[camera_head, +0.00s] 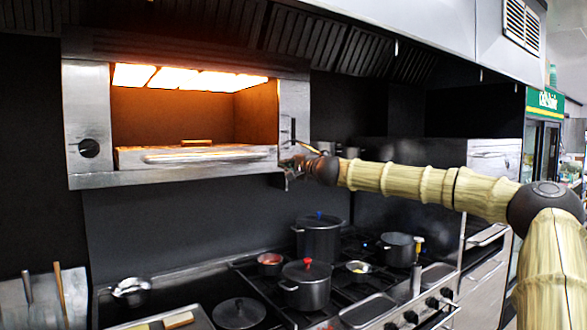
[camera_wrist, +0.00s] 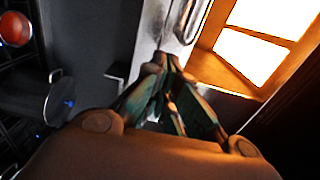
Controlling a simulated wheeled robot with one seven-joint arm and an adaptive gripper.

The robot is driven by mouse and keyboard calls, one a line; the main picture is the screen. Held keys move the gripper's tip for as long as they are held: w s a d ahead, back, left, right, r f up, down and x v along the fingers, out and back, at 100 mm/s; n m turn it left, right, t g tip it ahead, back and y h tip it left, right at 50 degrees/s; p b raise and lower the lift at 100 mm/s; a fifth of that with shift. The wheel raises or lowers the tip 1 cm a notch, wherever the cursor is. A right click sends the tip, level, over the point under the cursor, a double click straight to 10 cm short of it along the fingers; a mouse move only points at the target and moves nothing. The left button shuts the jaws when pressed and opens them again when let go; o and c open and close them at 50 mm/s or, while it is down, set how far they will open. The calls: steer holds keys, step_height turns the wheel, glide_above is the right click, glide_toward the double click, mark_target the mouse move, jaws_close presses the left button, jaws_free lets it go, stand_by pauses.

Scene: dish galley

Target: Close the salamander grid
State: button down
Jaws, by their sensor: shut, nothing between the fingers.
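The salamander (camera_head: 88,110) hangs on the back wall at the left of the head view, with its glowing elements lit inside. Its grid (camera_head: 130,158) lies low in the opening, with a long pale handle bar (camera_head: 205,156) along its front. How far the grid sticks out is hard to tell. My gripper (camera_head: 290,168) is at the right front corner of the salamander, close to the right end of the bar. In the wrist view my gripper (camera_wrist: 168,75) has its fingertips together, beside the metal frame and the lit opening. Contact there cannot be told.
Below is a stove with a red-knobbed pot (camera_head: 306,285), a blue-knobbed pot (camera_head: 319,238) and small pans on its burners. A counter with a tray stands at the lower left. The space in front of the salamander is clear.

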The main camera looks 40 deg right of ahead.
steer(key=shift+s+a+r, duration=0.1)
steer(key=shift+s+a, duration=0.05)
steer(key=shift+s, duration=1.7)
steer(key=shift+a, duration=0.1)
